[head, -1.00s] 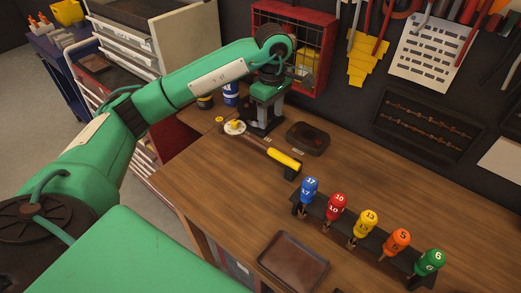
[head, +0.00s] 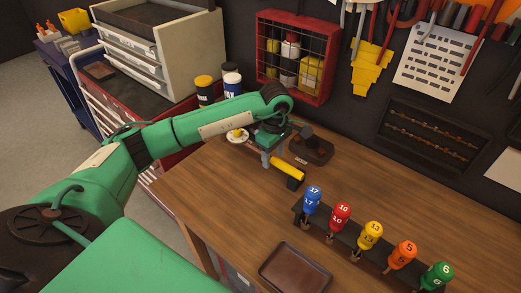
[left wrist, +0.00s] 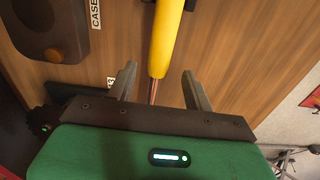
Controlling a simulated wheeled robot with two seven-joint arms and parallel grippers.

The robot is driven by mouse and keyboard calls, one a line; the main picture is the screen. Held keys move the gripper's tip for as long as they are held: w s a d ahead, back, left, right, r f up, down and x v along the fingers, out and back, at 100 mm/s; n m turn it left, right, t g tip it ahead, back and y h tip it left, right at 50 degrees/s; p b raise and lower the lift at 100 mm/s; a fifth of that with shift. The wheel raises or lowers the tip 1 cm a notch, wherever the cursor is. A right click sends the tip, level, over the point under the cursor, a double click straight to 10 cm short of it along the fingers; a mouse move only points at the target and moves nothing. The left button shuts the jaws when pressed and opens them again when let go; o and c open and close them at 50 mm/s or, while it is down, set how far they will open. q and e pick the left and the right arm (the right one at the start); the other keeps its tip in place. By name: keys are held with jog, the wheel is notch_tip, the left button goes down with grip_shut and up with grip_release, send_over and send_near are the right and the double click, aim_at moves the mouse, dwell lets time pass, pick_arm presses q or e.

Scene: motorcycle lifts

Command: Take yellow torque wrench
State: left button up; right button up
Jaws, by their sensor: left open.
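A tool with a yellow handle (head: 287,171) and a thin metal shaft lies on the wooden bench, its round white and yellow end (head: 237,135) towards the left. My left gripper (head: 268,157) is over its shaft and hides part of it. In the left wrist view the open fingers (left wrist: 160,84) stand either side of the shaft, with the yellow handle (left wrist: 166,40) just beyond them. I cannot tell if they touch it. A separate yellow-topped numbered driver (head: 370,234) stands in a dark rack. My right gripper is not in view.
The rack (head: 345,245) also holds blue, red, orange and green drivers. A brown tray (head: 295,270) lies at the front. A red wall cabinet (head: 292,58) is behind.

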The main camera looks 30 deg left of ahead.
pick_arm(q)
notch_tip(320, 180, down, 4)
jog(key=shift+w+f+p, duration=0.1)
jog(key=shift+w+p, duration=0.05)
jog(key=shift+p, duration=0.95)
jog(key=shift+f, duration=0.3)
jog(key=shift+c, duration=0.6)
grip_shut()
